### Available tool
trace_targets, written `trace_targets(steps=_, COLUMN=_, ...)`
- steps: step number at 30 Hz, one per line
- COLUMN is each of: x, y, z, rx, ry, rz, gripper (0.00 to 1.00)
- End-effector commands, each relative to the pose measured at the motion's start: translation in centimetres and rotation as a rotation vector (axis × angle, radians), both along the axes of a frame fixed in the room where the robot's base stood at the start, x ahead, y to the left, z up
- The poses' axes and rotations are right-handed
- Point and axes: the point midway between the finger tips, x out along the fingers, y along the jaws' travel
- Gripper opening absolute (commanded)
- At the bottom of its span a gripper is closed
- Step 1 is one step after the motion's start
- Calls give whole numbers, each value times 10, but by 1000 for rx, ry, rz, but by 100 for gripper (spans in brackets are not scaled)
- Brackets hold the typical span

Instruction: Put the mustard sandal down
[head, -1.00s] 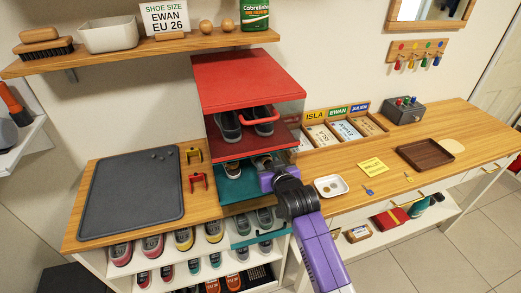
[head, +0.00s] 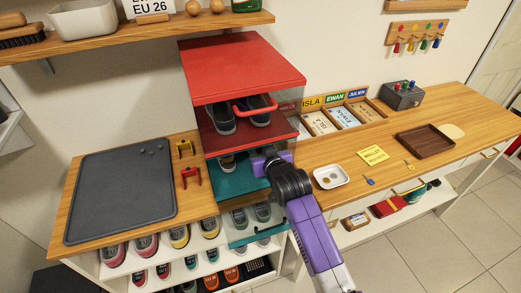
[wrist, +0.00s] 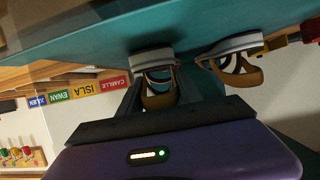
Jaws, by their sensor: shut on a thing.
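The mustard sandal (wrist: 158,99), with a white sole and mustard straps, is held between the fingers of my gripper (wrist: 172,92) in the upside-down wrist view. Its sole is towards the teal cubby floor (wrist: 90,35); I cannot tell if it touches. A matching sandal (wrist: 240,76) stands beside it on that floor. In the head view my gripper (head: 260,164) reaches into the opening above the teal floor (head: 236,183), under the dark red level, and hides the held sandal. The other sandal (head: 228,163) shows to its left.
Dark shoes (head: 222,120) and a red handle (head: 254,104) are on the level above, under the red top (head: 240,65). A white dish (head: 331,176) stands on the wooden bench to the right. A grey mat (head: 120,190) lies to the left.

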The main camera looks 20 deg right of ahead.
Motion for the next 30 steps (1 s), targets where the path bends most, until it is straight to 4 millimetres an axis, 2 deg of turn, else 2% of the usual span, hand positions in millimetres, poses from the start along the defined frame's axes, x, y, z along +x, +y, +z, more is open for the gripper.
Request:
trace_targets(steps=1, x=0, y=0, z=-3, rx=0, ry=0, rz=0, gripper=0)
trace_targets(steps=2, x=0, y=0, z=-2, rx=0, ry=0, rz=0, gripper=47)
trace_targets(steps=4, x=0, y=0, z=-1, rx=0, ry=0, rz=0, gripper=61)
trace_targets(steps=5, x=0, y=0, z=-1, rx=0, ry=0, rz=0, gripper=63)
trace_targets(steps=17, x=-2, y=0, z=3, rx=0, ry=1, rz=0, gripper=63)
trace_targets(steps=23, x=-26, y=1, z=11, rx=0, ry=0, rz=0, gripper=63)
trace_targets(steps=30, x=-70, y=2, z=29, rx=0, ry=1, rz=0, gripper=63)
